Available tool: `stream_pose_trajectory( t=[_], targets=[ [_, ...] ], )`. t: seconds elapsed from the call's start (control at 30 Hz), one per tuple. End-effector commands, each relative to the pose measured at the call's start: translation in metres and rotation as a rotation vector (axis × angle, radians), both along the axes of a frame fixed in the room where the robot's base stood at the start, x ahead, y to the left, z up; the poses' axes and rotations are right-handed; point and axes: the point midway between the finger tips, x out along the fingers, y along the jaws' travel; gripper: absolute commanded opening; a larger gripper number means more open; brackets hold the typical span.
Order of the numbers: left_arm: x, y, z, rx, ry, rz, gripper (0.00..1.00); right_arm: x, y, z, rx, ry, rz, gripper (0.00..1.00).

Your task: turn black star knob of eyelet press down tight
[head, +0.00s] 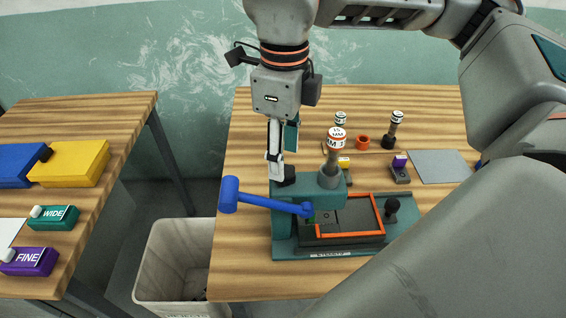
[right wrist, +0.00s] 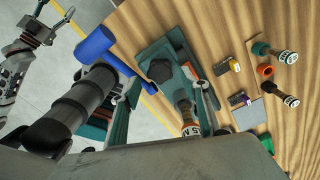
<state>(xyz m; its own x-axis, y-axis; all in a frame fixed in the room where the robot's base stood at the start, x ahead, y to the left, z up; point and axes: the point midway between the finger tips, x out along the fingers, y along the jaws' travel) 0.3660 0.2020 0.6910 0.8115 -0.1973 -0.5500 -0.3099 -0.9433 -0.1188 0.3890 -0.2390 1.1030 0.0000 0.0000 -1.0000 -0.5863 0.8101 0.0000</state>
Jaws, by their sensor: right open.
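The teal eyelet press (head: 288,212) stands on the wooden table, with a blue lever (head: 230,195) reaching to the left and an orange-edged tray (head: 345,234) at its front. Its black star knob (head: 286,176) sits at the back left of the press, partly covered by my fingers. My right gripper (head: 281,155) points down at the knob, open. In the right wrist view the knob (right wrist: 160,71) shows between the two spread fingers; I cannot tell whether they touch it. A grey jointed part (right wrist: 35,38), seemingly my left gripper, shows at the upper left there, its jaws unclear.
A white-capped post (head: 335,150) rises from the press beside my gripper. Behind stand two capped tools (head: 392,130), an orange ring (head: 362,142), small blocks (head: 400,170) and a grey sheet (head: 440,166). A bin (head: 170,265) stands between the tables; the left table holds boxes (head: 75,163).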

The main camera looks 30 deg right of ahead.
Motion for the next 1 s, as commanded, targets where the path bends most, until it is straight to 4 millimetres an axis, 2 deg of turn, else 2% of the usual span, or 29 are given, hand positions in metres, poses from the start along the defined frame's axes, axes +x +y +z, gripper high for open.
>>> stream_pose_trajectory(
  t=[0.1,0.43,1.0],
  targets=[
    [0.000,0.000,0.001,0.000,0.000,0.000,0.54,0.000,0.000,0.000,0.000,0.000,0.049,0.45],
    [-0.001,0.000,-0.004,0.001,0.005,0.000,0.54,0.000,0.000,-0.003,0.000,0.000,0.045,0.45],
    [-0.004,0.000,-0.033,0.002,0.013,0.000,0.54,0.000,0.000,-0.032,0.000,0.001,0.043,0.45]
  ],
)
